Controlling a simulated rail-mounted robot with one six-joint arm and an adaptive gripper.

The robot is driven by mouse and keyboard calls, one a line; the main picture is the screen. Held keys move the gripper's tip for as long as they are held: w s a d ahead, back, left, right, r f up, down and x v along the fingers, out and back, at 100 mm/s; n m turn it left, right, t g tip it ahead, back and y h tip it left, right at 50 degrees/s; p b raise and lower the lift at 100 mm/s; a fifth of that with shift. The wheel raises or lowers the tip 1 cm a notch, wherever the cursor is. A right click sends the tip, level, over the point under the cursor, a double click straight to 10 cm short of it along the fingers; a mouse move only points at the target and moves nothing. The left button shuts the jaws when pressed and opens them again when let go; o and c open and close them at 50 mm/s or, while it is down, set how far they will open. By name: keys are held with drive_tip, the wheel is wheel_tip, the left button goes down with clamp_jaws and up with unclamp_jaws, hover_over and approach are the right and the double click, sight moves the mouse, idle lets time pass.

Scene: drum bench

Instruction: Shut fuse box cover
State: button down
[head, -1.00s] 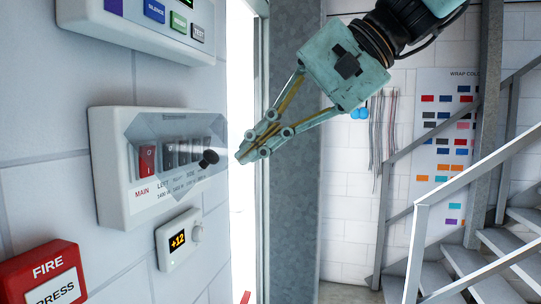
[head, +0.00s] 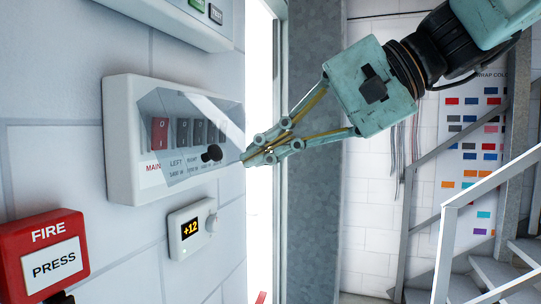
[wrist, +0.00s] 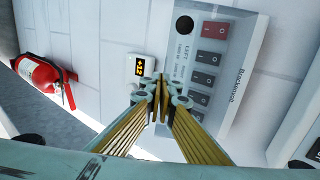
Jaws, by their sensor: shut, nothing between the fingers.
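The white fuse box (head: 118,150) is mounted on the wall at the left, with a row of switches, one of them red. Its clear cover (head: 190,165) lies in front of the switches and labels, with a black knob (head: 212,153) near its lower edge. The cover seems to stand a little off the box; its exact angle is hard to tell. My gripper (head: 246,160) is shut and empty, its tips just right of the knob and apart from it. The wrist view shows the shut fingertips (wrist: 160,88), the fuse box (wrist: 237,85) and the knob (wrist: 184,25).
A thermostat (head: 192,229) reading +12 sits below the box, and a red fire button (head: 42,250) is at lower left. A control panel (head: 180,22) hangs above. A grey pillar (head: 315,150) and stairs (head: 480,250) are to the right.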

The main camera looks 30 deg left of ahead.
drive_tip(key=a+f+b, duration=0.2)
drive_tip(key=a+f, duration=0.2)
drive_tip(key=shift+s+a+f+b, duration=0.15)
drive_tip(key=shift+s+f+b, duration=0.15)
idle(0.9)
drive_tip(key=w+d+p, duration=0.1)
drive_tip(key=w+d, duration=0.1)
drive_tip(key=d, duration=1.1)
drive_tip(key=shift+d+r, duration=0.35)
drive_tip(key=shift+r, duration=0.05)
